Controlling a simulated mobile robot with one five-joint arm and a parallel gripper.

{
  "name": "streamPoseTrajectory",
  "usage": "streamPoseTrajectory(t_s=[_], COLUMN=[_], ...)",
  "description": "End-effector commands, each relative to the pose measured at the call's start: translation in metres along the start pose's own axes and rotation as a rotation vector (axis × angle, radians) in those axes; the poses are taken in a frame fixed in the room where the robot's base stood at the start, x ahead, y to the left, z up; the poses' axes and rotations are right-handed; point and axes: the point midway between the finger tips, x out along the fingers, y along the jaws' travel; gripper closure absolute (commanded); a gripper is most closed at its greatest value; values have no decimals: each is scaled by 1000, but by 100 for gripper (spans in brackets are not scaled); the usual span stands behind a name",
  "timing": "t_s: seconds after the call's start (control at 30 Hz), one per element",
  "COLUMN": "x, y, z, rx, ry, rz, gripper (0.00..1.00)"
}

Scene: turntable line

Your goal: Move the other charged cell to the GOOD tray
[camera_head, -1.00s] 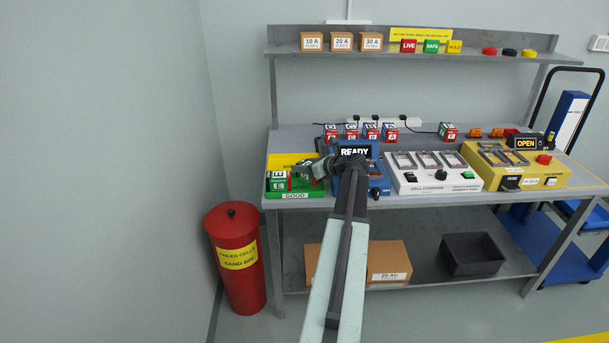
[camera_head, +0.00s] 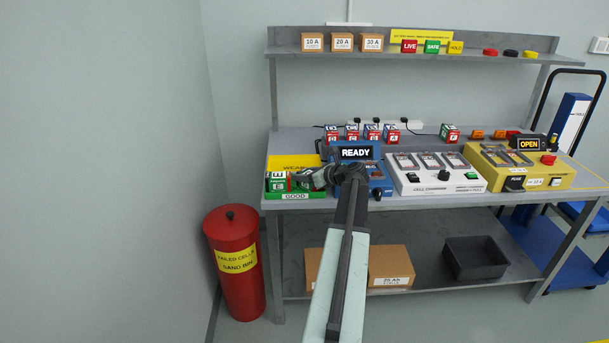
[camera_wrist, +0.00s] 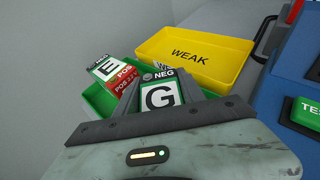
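Cell G (camera_wrist: 160,95), with a white G face and a NEG end, sits between the fingers of my gripper (camera_wrist: 158,88) in the wrist view. The fingers appear shut on it. It is over or in the green GOOD tray (camera_wrist: 97,98); whether it touches the tray floor is hidden. Cell E (camera_wrist: 112,70), with a red POS side, stands in that tray to the left of cell G. In the head view my gripper (camera_head: 305,179) is at the GOOD tray (camera_head: 295,196), just right of cell E (camera_head: 277,180).
The yellow WEAK tray (camera_wrist: 190,55) lies just behind the GOOD tray. A blue tester with a READY display (camera_head: 356,153) is to the right, then a white cell charger (camera_head: 435,182). Several cells stand at the bench back. A red sand bin (camera_head: 235,265) stands below left.

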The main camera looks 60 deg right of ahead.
Motion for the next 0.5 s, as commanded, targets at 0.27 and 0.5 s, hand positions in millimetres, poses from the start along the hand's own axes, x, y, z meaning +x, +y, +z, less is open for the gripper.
streamPoseTrajectory(t_s=[0.27,0.5], x=[-26,-87], y=[1,1], z=[6,7], rx=[1,1], ry=[1,0], rz=[-2,-2], gripper=[46,46])
